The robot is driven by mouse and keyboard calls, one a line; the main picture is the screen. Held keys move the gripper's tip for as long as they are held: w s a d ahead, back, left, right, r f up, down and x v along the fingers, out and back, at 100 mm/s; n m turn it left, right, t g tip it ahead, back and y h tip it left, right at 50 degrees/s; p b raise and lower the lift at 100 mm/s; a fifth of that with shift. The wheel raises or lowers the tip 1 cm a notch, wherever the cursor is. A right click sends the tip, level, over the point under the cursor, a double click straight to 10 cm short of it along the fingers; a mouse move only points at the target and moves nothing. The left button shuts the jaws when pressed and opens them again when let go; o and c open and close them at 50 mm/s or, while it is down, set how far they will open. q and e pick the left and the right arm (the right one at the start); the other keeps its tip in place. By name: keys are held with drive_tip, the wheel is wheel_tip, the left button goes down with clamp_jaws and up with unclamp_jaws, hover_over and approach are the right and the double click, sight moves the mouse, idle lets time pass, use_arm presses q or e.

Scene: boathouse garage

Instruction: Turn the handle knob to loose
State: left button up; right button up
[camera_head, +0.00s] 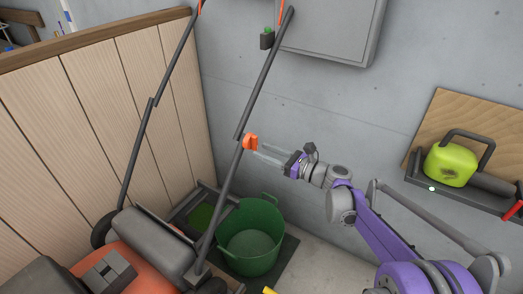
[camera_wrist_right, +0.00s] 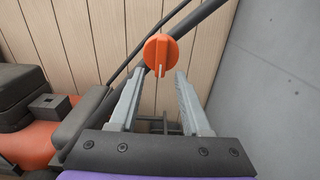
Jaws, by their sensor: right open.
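The orange handle knob (camera_head: 250,142) sits on the dark handle bar (camera_head: 262,80) of an orange and grey machine (camera_head: 135,250). My right gripper (camera_head: 257,152) reaches in from the right, with its fingertips close to the knob. In the right wrist view the knob (camera_wrist_right: 160,54) shows a white mark on its lower half and stands beyond the tips of my open right gripper (camera_wrist_right: 160,80), centred between them. I cannot tell whether the tips touch it. My left gripper does not show.
A green bucket (camera_head: 252,243) stands on the floor below my right gripper. A wooden partition (camera_head: 95,105) is at the left and a grey wall (camera_head: 330,110) is behind. A shelf at the right holds a lime-green box-shaped item (camera_head: 449,165).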

drive_tip(key=v, duration=0.9)
drive_tip(key=s+a+f+n+g+h+p, duration=0.1)
drive_tip(key=s+n+g+h+p, duration=0.2)
drive_tip(key=s+n, duration=0.45)
drive_tip(key=s+a+n+g+h+p, duration=0.1)
drive_tip(key=s+a+n+h+p, duration=0.25)
drive_tip(key=s, duration=0.65)
drive_tip(key=s+d+f+n+h+p, duration=0.2)
drive_tip(key=s+d+n+h+p, duration=0.2)
drive_tip(key=s+d+n+h, duration=0.4)
drive_tip(key=s+d+n, duration=0.3)
drive_tip(key=s+n, duration=0.3)
drive_tip(key=s, duration=0.1)
drive_tip(key=shift+d+f+g, duration=0.25)
drive_tip(key=shift+d+g, duration=0.05)
drive_tip(key=shift+d, duration=0.1)
